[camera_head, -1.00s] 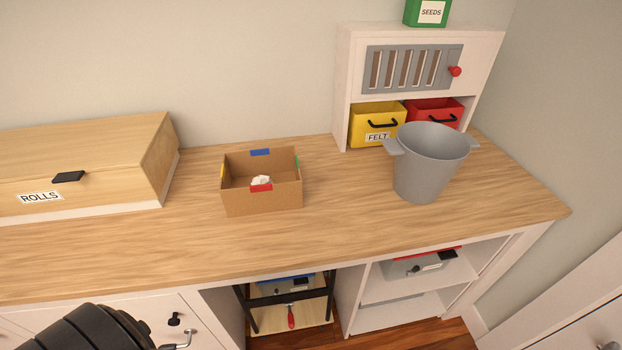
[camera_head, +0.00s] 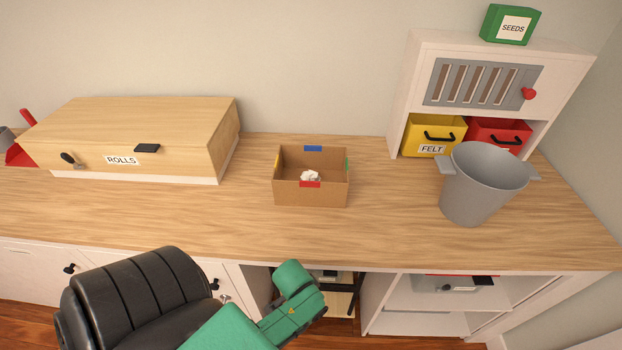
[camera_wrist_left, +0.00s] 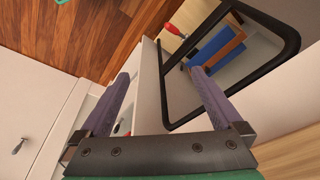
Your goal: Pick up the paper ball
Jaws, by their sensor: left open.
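The white crumpled paper ball (camera_head: 310,175) lies inside an open cardboard box (camera_head: 325,193) on the wooden desk. The box has blue, red, yellow and green tape on its rims, and its front wall hides the lower part of the ball. My green left arm reaches in at the bottom of the head view, below and in front of the desk edge, well short of the box. In the left wrist view my left gripper (camera_wrist_left: 160,73) is open, its two purplish fingers apart with nothing held between them. The ball does not show there. My right gripper is not in view.
A black chair (camera_head: 140,300) stands before the desk beside my arm. A grey bucket (camera_head: 475,190) stands right of the box, a wooden ROLLS case (camera_head: 150,115) left. A black-framed rack (camera_wrist_left: 165,95) is near the gripper under the desk. Desk around the box is clear.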

